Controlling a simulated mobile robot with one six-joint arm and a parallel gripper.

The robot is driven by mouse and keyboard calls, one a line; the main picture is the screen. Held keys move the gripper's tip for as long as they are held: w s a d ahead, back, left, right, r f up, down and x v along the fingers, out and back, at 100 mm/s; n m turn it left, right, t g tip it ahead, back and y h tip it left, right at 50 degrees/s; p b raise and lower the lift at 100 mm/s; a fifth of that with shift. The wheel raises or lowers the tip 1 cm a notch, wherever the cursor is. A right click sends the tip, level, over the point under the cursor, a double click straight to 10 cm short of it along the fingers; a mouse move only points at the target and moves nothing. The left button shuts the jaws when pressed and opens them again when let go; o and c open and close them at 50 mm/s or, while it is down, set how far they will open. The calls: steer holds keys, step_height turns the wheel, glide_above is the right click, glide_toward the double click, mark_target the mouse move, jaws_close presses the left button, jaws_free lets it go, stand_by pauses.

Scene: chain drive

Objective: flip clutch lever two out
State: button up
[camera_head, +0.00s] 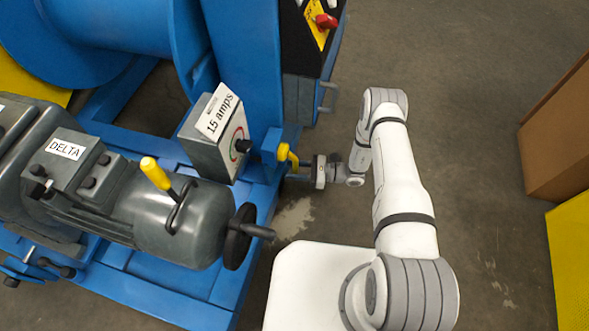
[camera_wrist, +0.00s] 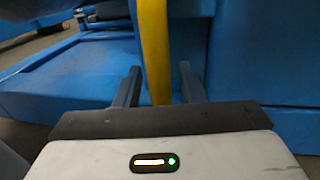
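A yellow lever (camera_head: 288,155) stands at the right side of the blue machine frame, beside the grey box. It also shows in the wrist view as a yellow bar (camera_wrist: 155,50) running down between my two dark fingers. My gripper (camera_head: 306,169) is at this lever, and its fingers (camera_wrist: 158,82) are apart, one on each side of it. A narrow gap seems to show on both sides. A second yellow-handled lever (camera_head: 155,173) sits on the dark grey motor housing, well left of my gripper. No label shows which one is clutch lever two.
The grey box (camera_head: 213,150) with a "15 amps" label and black knob is close left of my gripper. A black handwheel (camera_head: 240,236) is below left. A red switch (camera_head: 326,21) is on the panel above. Open floor (camera_head: 480,120) lies right, before a brown box (camera_head: 560,135).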

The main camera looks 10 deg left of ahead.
jaws_close()
steer(key=shift+a, duration=0.1)
